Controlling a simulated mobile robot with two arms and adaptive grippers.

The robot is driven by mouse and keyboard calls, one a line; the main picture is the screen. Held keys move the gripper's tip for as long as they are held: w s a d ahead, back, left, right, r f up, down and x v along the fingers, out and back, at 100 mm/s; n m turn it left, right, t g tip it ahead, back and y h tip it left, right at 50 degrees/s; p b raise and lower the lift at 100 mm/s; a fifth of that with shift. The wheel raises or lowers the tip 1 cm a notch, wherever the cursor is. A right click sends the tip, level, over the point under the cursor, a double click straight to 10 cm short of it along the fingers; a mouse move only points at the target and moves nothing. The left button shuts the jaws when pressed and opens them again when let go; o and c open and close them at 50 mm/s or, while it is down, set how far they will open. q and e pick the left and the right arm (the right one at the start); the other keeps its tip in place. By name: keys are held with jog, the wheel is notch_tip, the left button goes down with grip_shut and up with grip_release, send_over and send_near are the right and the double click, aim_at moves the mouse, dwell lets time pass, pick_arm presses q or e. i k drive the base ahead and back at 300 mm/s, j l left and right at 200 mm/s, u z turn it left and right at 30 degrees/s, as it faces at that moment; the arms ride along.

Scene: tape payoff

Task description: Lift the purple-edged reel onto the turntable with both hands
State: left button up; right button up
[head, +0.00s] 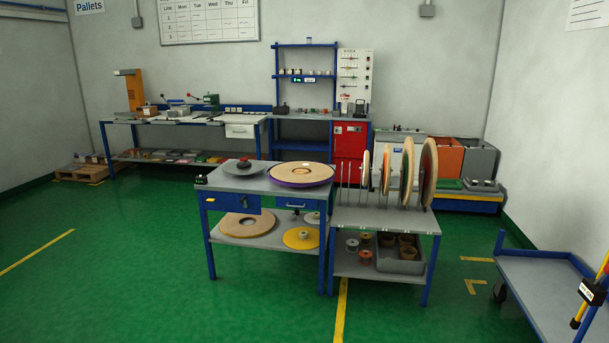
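The purple-edged reel (301,174) lies flat on the right part of the blue-legged workbench top (226,182). It is a broad tan disc with a purple rim and a small hole in the middle. To its left on the same top is a low round grey plate with a dark red knob-like centre (244,166), which looks like the turntable; the reel lies beside it. Neither of my grippers shows in the head view.
A rack table (386,216) with several upright reels adjoins the bench's right side. A grey cart (545,283) stands at the lower right. More reels lie on the bench's lower shelf (262,237). The green floor (130,275) in front and left is clear.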

aim_at(245, 166)
jog(key=i+j, duration=0.15)
jog(key=i, duration=0.4)
jog(key=i+j+z, duration=0.1)
jog(key=i, duration=0.4)
jog(key=i+j, duration=0.2)
jog(key=i, duration=0.35)
jog(key=i+j+z, duration=0.1)
jog(key=i, duration=0.4)
jog(key=i+j, duration=0.3)
jog(key=i, duration=0.25)
jog(key=i+j+z, duration=0.1)
jog(key=i+j, duration=0.15)
jog(key=i, duration=0.25)
jog(key=i+j, duration=0.25)
jog(key=i, duration=0.25)
jog(key=l, duration=0.25)
jog(key=i+z, duration=0.05)
